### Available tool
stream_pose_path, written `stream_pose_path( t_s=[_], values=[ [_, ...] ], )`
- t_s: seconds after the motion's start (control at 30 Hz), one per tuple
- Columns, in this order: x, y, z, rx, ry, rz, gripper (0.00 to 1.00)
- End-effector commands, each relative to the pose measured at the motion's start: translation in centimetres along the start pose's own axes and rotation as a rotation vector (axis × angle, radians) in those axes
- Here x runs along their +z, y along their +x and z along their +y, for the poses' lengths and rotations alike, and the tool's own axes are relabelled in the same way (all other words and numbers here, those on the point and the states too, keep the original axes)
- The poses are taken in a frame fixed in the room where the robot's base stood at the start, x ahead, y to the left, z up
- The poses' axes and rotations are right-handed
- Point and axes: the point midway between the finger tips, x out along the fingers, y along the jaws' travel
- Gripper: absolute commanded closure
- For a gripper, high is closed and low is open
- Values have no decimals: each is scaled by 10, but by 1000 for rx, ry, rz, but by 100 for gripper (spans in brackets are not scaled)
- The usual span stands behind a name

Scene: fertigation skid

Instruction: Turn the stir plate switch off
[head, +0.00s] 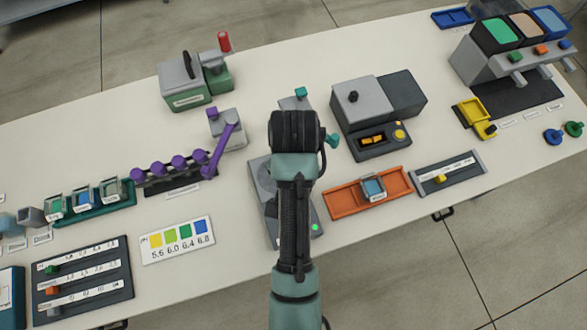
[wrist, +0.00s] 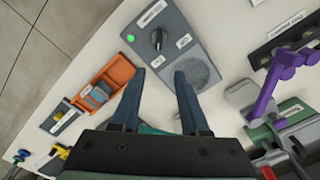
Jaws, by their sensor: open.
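The stir plate (wrist: 205,42) is a grey box with a round plate on top. Its black rotary switch (wrist: 157,39) stands on the panel beside two small white labels, too small to read. A green light (wrist: 131,38) glows near the switch. In the head view the stir plate (head: 262,182) is mostly hidden under my arm, and the switch is hidden there. My gripper (wrist: 159,78) is open and empty, with its fingers spread over the stir plate on the round-plate side of the switch. The fingertips are hidden in the head view.
An orange tray (head: 345,203) with a small blue-topped container (head: 373,187) lies right of the stir plate. A purple-handled rack (head: 180,170) and a pH colour card (head: 178,240) lie to its left. A grey device (head: 370,100) stands behind, to the right.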

Motion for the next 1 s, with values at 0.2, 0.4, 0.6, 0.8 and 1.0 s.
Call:
stream_pose_path(
  t_s=[0.2, 0.4, 0.6, 0.8, 1.0],
  values=[
    [3, 19, 2, 6, 2, -12, 55],
    [4, 59, 2, 6, 1, -12, 55],
    [3, 99, 2, 5, 1, -9, 55],
    [2, 122, 1, 3, 1, -7, 55],
    [2, 130, 1, 2, 1, -5, 55]
  ],
)
